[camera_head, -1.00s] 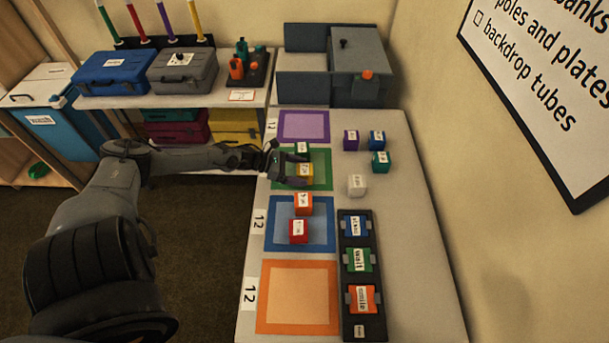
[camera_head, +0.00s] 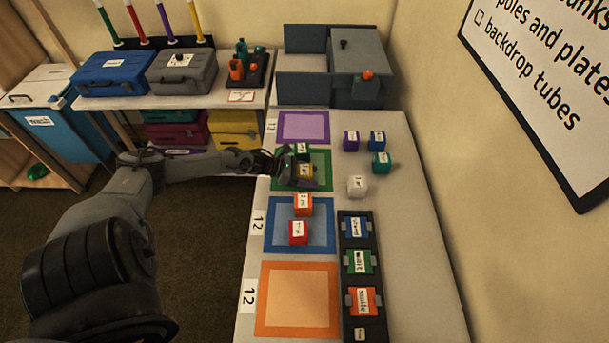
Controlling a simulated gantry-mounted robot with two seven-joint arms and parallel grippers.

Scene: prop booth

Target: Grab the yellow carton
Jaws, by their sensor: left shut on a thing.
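The yellow carton (camera_head: 305,172) is a small cube with a white label on the green-bordered square (camera_head: 325,180) of the table. My left gripper (camera_head: 302,174) is shut on it, with the fingers at its sides and covering part of it. I cannot tell whether the carton is lifted off the square. My right gripper is not in view.
An orange carton (camera_head: 303,205) and a red carton (camera_head: 298,233) stand on the blue square, close in front. Purple (camera_head: 351,141), blue (camera_head: 376,138), teal (camera_head: 380,162) and white (camera_head: 357,187) cartons stand to the right. The orange square (camera_head: 298,299) is empty.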

